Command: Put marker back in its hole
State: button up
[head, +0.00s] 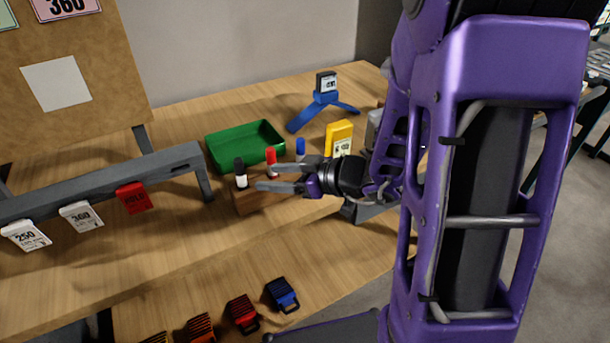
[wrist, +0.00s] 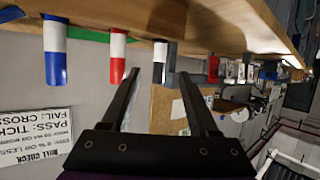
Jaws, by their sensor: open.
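A wooden block (head: 250,201) lies on the bench and carries three upright markers. The black-capped marker (head: 240,173) with a white body is at its left end, the red marker (head: 271,157) in the middle and the blue marker (head: 300,148) at the right, its lower part hidden. My gripper (head: 264,177) is open and empty, its fingers pointing left low over the block. In the inverted wrist view, the black marker (wrist: 160,60) shows in line with the gap between my fingertips (wrist: 159,72). I cannot tell whether it is between them. The holes are hidden.
A green tray (head: 245,146) stands behind the block. A yellow box (head: 339,139) and a blue stand (head: 322,103) are to the right and behind. A grey rail (head: 110,180) with hanging tags is at left. Several coloured clips (head: 242,312) lie in front.

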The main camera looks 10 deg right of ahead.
jog(key=v, duration=0.8)
jog(key=shift+w+a, duration=0.1)
